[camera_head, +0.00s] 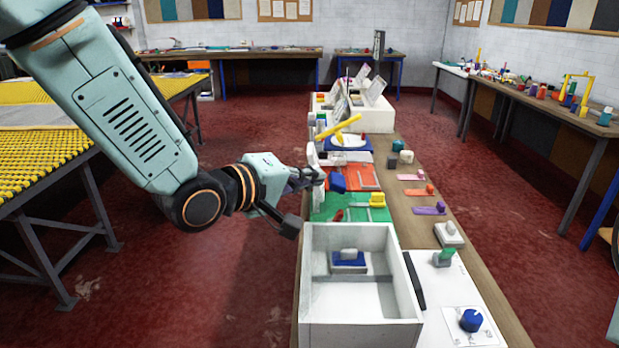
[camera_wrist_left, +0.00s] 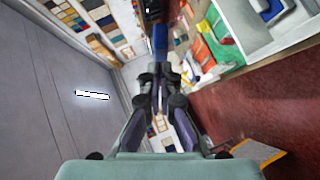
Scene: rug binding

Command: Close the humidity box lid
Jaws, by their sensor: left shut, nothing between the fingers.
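A white open-topped box (camera_head: 361,333) stands at the near end of the long bench, with a blue and white block (camera_head: 348,261) inside. Farther back, a white case (camera_head: 378,121) has raised flaps. I cannot tell for sure which one is the humidity box. My left gripper (camera_head: 312,178) is shut and empty, at the bench's left edge beyond the near box, close to a white upright piece (camera_head: 315,162); I cannot tell if they touch. In the left wrist view the closed fingers (camera_wrist_left: 160,88) point away, and the near box (camera_wrist_left: 284,36) shows at top right. My right gripper is out of view.
Green (camera_head: 340,207) and orange (camera_head: 364,178) mats with small tools lie beyond the near box. A yellow-topped table (camera_head: 40,160) stands left. The red floor (camera_head: 240,290) between is clear.

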